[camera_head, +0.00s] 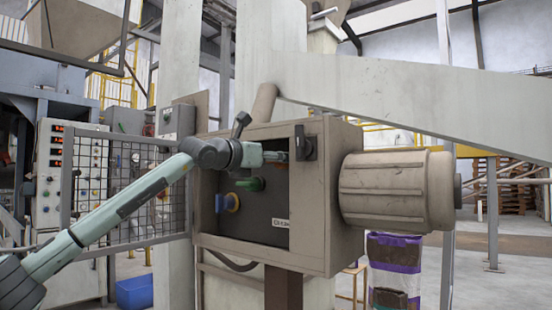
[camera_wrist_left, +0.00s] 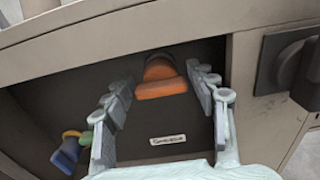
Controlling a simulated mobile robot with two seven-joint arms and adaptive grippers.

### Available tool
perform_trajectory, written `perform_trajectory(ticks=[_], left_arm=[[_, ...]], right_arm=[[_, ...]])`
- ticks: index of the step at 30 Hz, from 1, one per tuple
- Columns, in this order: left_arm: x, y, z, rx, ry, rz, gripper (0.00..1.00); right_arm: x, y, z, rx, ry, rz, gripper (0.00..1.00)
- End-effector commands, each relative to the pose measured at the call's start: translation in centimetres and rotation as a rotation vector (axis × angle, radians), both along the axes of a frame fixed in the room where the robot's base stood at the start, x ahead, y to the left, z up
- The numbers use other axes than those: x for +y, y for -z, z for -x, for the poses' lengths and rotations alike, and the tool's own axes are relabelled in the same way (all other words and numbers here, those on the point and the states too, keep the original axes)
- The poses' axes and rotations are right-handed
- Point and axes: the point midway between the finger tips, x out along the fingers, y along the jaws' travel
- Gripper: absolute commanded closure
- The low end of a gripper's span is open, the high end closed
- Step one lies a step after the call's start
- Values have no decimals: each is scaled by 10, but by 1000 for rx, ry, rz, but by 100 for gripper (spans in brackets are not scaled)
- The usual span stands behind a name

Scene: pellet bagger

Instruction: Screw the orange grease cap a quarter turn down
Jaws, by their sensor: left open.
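The orange grease cap (camera_wrist_left: 160,80) sits near the top of a dark recess in a grey-brown box (camera_head: 320,235). It has a broad, bar-like front and a rounder part behind. In the left wrist view my left gripper (camera_wrist_left: 160,79) is open, one finger on each side of the cap, with visible gaps to it. In the head view my left gripper (camera_head: 278,156) reaches into the upper part of the recess, and the arm and gripper mostly hide the cap. My right gripper is not in view.
A green handle (camera_head: 249,184) and a blue knob (camera_head: 231,202) with yellow sit lower in the recess. A black rotary switch (camera_head: 305,143) is on the box's front, right of the gripper. A mesh door (camera_head: 130,190) stands open at left. A ribbed motor (camera_head: 395,190) juts out right.

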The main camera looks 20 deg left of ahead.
Motion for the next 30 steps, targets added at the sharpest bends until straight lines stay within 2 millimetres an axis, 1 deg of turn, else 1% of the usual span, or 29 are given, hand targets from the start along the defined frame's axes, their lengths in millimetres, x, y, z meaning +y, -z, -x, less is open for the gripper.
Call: perform_trajectory(ticks=[5, 6, 15, 23, 30], left_arm=[[0, 0, 0, 0, 0, 0, 43], [0, 0, 0, 0, 0, 0, 46], [0, 0, 0, -1, 0, 1, 82], [0, 0, 0, -11, 1, -26, 82], [-1, 0, 0, -53, 1, -141, 82]], right_arm=[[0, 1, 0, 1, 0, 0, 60], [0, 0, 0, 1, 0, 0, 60], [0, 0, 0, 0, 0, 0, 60], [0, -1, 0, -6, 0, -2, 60], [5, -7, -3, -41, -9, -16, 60]])
